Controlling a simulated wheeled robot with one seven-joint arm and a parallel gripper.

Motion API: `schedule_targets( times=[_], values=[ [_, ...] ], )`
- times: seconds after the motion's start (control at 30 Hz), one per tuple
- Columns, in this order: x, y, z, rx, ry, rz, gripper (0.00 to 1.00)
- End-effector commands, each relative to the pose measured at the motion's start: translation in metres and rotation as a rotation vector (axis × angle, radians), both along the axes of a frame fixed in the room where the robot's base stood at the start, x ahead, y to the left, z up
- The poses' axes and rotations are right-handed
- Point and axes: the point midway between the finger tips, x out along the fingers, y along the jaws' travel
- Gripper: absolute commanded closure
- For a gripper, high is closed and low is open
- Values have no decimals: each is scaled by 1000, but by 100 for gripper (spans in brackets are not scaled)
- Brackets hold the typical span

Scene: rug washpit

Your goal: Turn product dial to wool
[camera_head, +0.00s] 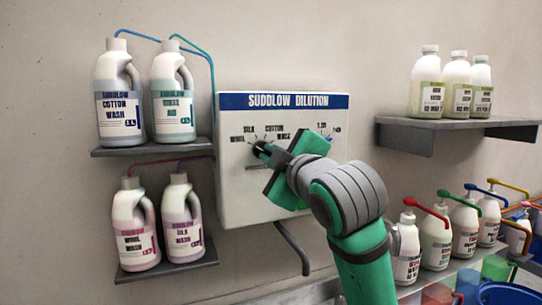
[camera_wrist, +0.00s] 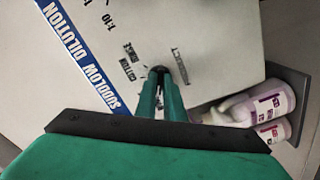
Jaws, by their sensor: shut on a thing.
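The white dispenser box (camera_head: 232,185) headed "SUDDLOW DILUTION" hangs on the wall. Its product dial (camera_head: 260,148) is a small dark knob, mostly hidden by my fingers. Labels fan around it: wool (camera_head: 237,140) at far left, silk above left, cotton above right, and another at right. My gripper (camera_head: 264,150) is shut on the product dial, reaching in from the right. In the wrist view my fingertips (camera_wrist: 160,73) close together around the dark knob against the panel. I cannot tell which label the dial points to.
A second scale reading 1:20 and 1:40 (camera_head: 328,127) lies to the right, its dial hidden by my gripper. Jugs (camera_head: 120,95) stand on two shelves to the left. More bottles (camera_head: 430,85) stand right, with pump bottles (camera_head: 437,230) below. A grey pipe (camera_head: 293,248) hangs under the box.

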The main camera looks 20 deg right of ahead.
Motion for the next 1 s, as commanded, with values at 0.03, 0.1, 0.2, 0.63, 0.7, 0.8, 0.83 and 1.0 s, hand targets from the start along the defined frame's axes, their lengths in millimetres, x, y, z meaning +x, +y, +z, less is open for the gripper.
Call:
schedule_targets(
  times=[0.03,0.1,0.2,0.63,0.7,0.8,0.83,1.0],
  values=[
    [-1,1,-1,-16,3,2,100],
    [-1,0,-1,-33,2,2,100],
    [-1,0,-1,-47,2,1,100],
    [0,0,-2,-55,2,1,100],
    [0,0,-1,-54,2,1,75],
    [1,3,-1,-54,1,5,73],
    [1,4,-1,-54,1,7,73],
    [2,8,0,-53,0,13,73]
  ],
)
